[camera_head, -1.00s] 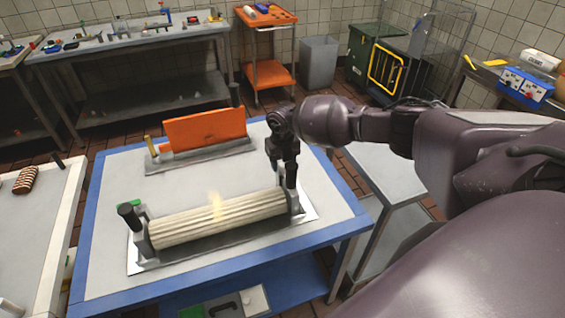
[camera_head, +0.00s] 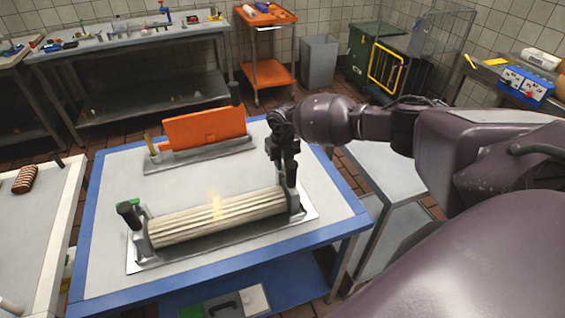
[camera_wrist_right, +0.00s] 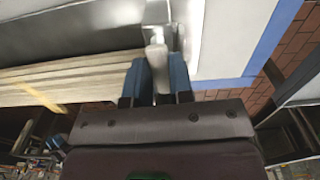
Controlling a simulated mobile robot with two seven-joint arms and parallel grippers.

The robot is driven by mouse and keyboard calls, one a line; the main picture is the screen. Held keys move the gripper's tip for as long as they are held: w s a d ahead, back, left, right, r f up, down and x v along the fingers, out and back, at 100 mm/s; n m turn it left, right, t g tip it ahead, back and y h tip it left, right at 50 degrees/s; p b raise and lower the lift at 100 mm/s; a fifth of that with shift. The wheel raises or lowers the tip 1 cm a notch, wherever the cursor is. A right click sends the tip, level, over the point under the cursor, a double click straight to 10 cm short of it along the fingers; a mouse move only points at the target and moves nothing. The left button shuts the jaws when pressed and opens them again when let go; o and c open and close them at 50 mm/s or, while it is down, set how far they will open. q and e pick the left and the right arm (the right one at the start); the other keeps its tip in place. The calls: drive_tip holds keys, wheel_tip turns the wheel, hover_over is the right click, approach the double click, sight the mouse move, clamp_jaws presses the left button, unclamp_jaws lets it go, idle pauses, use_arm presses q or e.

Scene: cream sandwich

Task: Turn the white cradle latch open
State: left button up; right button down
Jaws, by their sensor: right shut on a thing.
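A cream ribbed roller (camera_head: 215,217) lies in a grey metal cradle (camera_head: 190,250) on the blue-edged table. The roller also shows in the right wrist view (camera_wrist_right: 70,80). My right gripper (camera_head: 289,182) is at the cradle's right end, pointing down. In the right wrist view my right gripper (camera_wrist_right: 160,72) has its two blue fingers shut on a small whitish tab, the white cradle latch (camera_wrist_right: 156,55), beside the roller's end. The fingers hide part of the latch, and the head view does not show it clearly. My left gripper is out of view.
An orange block (camera_head: 205,128) stands in a second grey holder behind the roller. A black knob (camera_head: 128,212) rises at the cradle's left end. The tabletop (camera_head: 110,175) is bare between the two holders. A grey side table (camera_head: 385,172) stands to the right.

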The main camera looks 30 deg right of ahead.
drive_tip(key=n+b, duration=0.2)
drive_tip(key=n, duration=0.1)
drive_tip(key=n+b, duration=0.1)
drive_tip(key=shift+d+f+n, duration=0.15)
drive_tip(key=shift+d+n, duration=0.1)
drive_tip(key=shift+n, duration=0.05)
drive_tip(key=n+b, duration=0.1)
drive_tip(key=n, duration=0.1)
drive_tip(key=shift+d+n, duration=0.15)
drive_tip(key=shift+n, duration=0.25)
drive_tip(key=n+b, duration=0.2)
drive_tip(key=n, duration=0.1)
drive_tip(key=shift+w+d+n, duration=0.1)
drive_tip(key=shift+w+n, duration=0.05)
drive_tip(key=shift+n, duration=0.15)
drive_tip(key=n+b, duration=0.2)
drive_tip(key=n, duration=0.1)
drive_tip(key=shift+w+d, duration=0.1)
drive_tip(key=shift+w, duration=0.05)
drive_tip(key=n+b, duration=0.1)
drive_tip(key=n, duration=0.1)
drive_tip(key=shift+w+n, duration=0.1)
drive_tip(key=shift+n, duration=0.2)
drive_tip(key=shift+r+n+b, duration=0.2)
drive_tip(key=shift+n+b, duration=0.1)
drive_tip(key=shift+n, duration=0.1)
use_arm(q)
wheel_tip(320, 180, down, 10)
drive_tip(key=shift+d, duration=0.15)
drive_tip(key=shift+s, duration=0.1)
